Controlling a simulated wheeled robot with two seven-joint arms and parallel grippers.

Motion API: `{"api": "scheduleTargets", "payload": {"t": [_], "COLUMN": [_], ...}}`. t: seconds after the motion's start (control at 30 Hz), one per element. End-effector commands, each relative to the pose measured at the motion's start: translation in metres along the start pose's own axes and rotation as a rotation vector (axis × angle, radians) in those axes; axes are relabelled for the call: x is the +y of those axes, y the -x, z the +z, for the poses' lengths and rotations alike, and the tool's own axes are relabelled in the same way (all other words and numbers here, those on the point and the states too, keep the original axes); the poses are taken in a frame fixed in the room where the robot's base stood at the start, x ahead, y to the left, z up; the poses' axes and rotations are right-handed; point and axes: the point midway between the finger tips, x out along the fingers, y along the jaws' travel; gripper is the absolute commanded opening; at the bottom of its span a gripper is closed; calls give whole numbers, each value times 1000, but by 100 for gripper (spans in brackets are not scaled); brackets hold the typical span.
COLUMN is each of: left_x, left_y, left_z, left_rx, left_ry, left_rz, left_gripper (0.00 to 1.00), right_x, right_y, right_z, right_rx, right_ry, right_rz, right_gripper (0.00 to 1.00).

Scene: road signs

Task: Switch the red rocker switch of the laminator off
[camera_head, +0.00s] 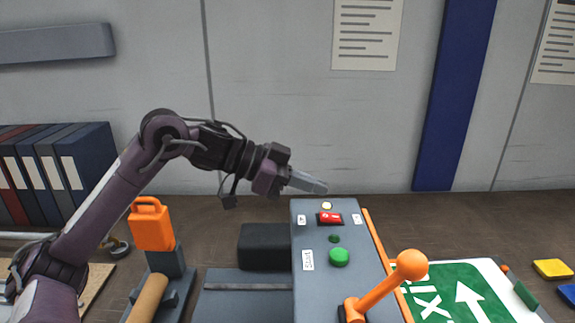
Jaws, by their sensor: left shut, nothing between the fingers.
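The laminator's control panel (310,280) is a grey-blue box at the lower centre. The red rocker switch (330,218) sits near its far end, between two small white labels. Its exact tilt is too small to tell. My right gripper is not in view.
A green button (339,257) and an orange-knobbed lever (410,265) are nearer on the panel. A green sign (455,295) lies at the right.

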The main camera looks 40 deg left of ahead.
Motion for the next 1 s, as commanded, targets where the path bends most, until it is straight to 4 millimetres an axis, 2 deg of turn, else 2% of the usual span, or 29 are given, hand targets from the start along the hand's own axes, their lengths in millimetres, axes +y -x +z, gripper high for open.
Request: {"api": "scheduleTargets", "payload": {"t": [0.07, 0.13, 0.3, 0.5, 0.87, 1.0], "left_x": [1, 0, 0, 0, 0, 0], "left_y": [-12, -19, -23, -25, -25, -28], "left_z": [-4, 8, 26, 38, 39, 45], "left_rx": [1, -1, -1, -1, 0, 22], "left_ry": [1, 5, 4, 2, 0, 1], "left_rz": [2, 3, 2, 1, 0, 1], "left_gripper": [0, 0, 0, 0, 0, 0], "right_x": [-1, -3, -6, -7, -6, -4], "right_y": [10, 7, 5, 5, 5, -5], "right_z": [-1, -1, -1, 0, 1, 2], "right_rx": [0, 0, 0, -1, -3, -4], "right_ry": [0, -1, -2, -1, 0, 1], "right_rz": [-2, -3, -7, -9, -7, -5], "right_gripper": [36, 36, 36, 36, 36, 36]}}
